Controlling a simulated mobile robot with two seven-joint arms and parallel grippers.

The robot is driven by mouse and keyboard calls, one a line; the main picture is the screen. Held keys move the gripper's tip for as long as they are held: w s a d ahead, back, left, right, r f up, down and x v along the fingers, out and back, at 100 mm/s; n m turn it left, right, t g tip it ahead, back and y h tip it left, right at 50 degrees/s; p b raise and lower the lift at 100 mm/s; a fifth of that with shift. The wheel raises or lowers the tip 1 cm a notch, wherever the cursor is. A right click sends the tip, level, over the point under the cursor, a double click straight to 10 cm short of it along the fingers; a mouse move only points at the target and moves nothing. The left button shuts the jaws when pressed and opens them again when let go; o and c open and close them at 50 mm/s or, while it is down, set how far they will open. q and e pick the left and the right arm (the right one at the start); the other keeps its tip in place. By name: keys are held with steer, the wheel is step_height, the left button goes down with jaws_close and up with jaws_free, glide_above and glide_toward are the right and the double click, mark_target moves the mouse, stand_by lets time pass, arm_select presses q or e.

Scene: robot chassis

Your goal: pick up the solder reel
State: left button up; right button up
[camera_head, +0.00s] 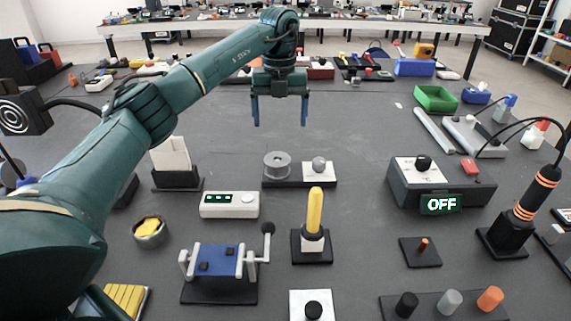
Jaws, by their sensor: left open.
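The solder reel looks to be the grey spool (277,166) on the left part of a dark base in the middle of the table. A pale square with a grey round knob (319,166) sits beside it on the same base. My left gripper (279,122) hangs above and slightly behind the spool, blue fingers pointing down and spread apart with nothing between them. A gap shows between the fingertips and the spool. My right gripper is not in the view.
A white box with a green display (229,205) and a yellow-handled tool in a stand (314,222) stand in front of the spool. A station reading OFF (441,187) is at the right. A card holder (175,177) is at the left.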

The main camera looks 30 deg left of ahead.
arm_select(q)
glide_above(277, 161)
steer(key=f, duration=0.7)
steer(key=shift+w+d+f, duration=0.1)
steer(key=shift+w+d, duration=0.1)
steer(key=shift+w, duration=0.1)
steer(key=f, duration=0.5)
steer(key=shift+s+a+f+b, duration=0.1)
steer(key=shift+s+a+b, duration=0.1)
steer(key=shift+b, duration=0.15)
steer(key=c, duration=1.1)
